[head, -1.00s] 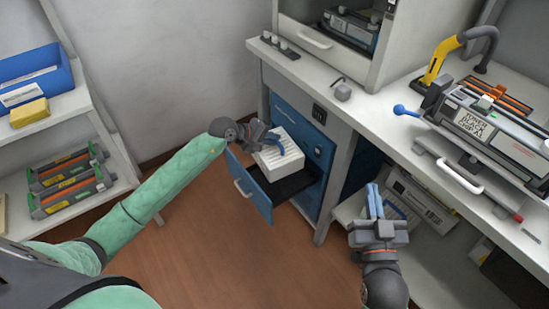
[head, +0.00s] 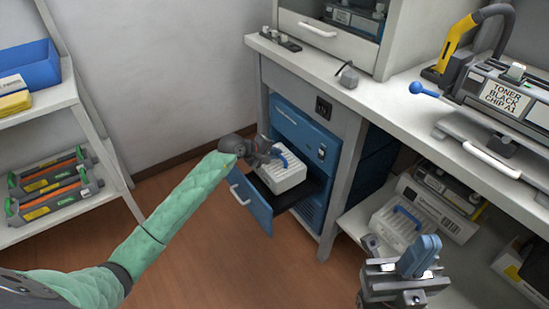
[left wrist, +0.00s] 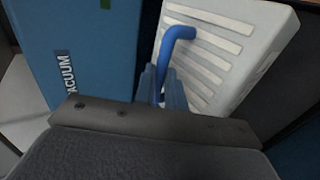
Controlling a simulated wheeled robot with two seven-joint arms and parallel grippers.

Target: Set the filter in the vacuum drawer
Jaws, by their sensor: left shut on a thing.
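The filter (head: 290,179) is a white ribbed block with a blue handle (left wrist: 178,35). My left gripper (head: 268,155) is shut on that handle; in the left wrist view its blue fingers (left wrist: 164,88) clasp the lower end of the handle. The vacuum drawer (head: 251,204) is blue and pulled out of the blue unit under the bench. The filter is at the drawer opening; I cannot tell whether it rests on the bottom. The drawer front (left wrist: 82,45), labelled VACUUM, is beside the filter. My right gripper (head: 424,254) is at the lower right, its finger gap unclear.
A second white filter (head: 398,226) with a blue handle is on the lower shelf at right, near a cartridge. The black toner (head: 505,98) is on the bench. A shelf (head: 60,105) with a blue bin and cartridges is at left. Floor in front of the drawer is clear.

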